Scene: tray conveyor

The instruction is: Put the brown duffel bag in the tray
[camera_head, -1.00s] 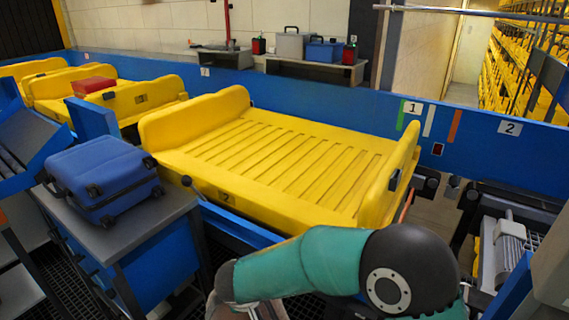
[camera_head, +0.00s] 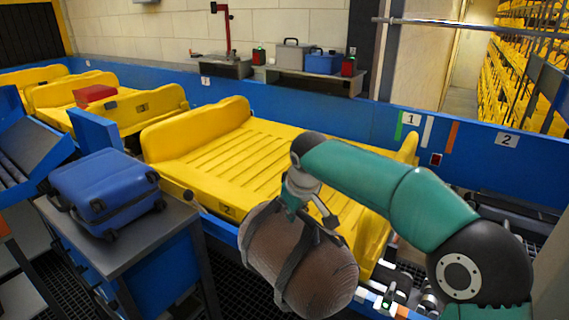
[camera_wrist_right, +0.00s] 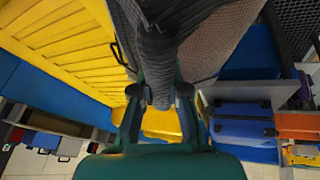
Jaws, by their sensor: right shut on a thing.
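The brown duffel bag (camera_head: 300,258) hangs from my right gripper (camera_head: 308,212) in the head view, at the near edge of the yellow tray. The bag is brown with dark straps. My right gripper is shut on its strap at the top. In the right wrist view the gripper's two fingers (camera_wrist_right: 160,97) close on the dark strap, and the bag (camera_wrist_right: 215,40) fills the top middle. The large yellow tray (camera_head: 185,139) lies behind the bag and looks empty where it shows; the bag and my arm hide part of it. My left gripper is not in view.
A blue suitcase (camera_head: 104,190) stands on a grey table (camera_head: 150,232) left of the tray. Another yellow tray with a red case (camera_head: 94,95) is at the far left. A blue wall (camera_head: 290,115) runs behind the trays. Several cases sit on a shelf (camera_head: 315,84) at the back.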

